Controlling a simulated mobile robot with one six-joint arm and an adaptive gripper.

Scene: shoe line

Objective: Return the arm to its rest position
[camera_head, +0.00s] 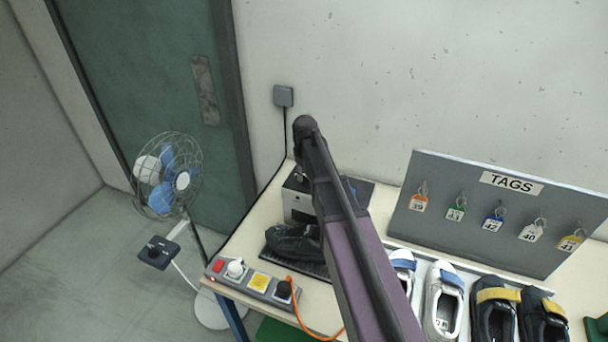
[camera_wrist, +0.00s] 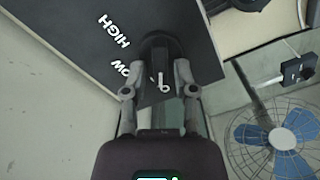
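My arm rises through the middle of the head view, its purple link crossing in front of the table. My gripper cannot be made out in the head view. In the wrist view my gripper (camera_wrist: 161,72) has its two grey fingers on either side of a dark rounded piece with a white mark. I cannot tell whether the fingers touch that piece or whether it belongs to the panel behind. A black panel (camera_wrist: 75,35) printed HIGH and LOW lies beyond the fingertips. The gripper's opening is unclear.
A wire-cage fan (camera_head: 168,178) stands left of the table. A grey TAGS board (camera_head: 440,215) with several tags stands at right, behind a row of shoes (camera_head: 443,300). A control strip (camera_head: 250,281) and a black shoe (camera_head: 292,243) are left of my arm.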

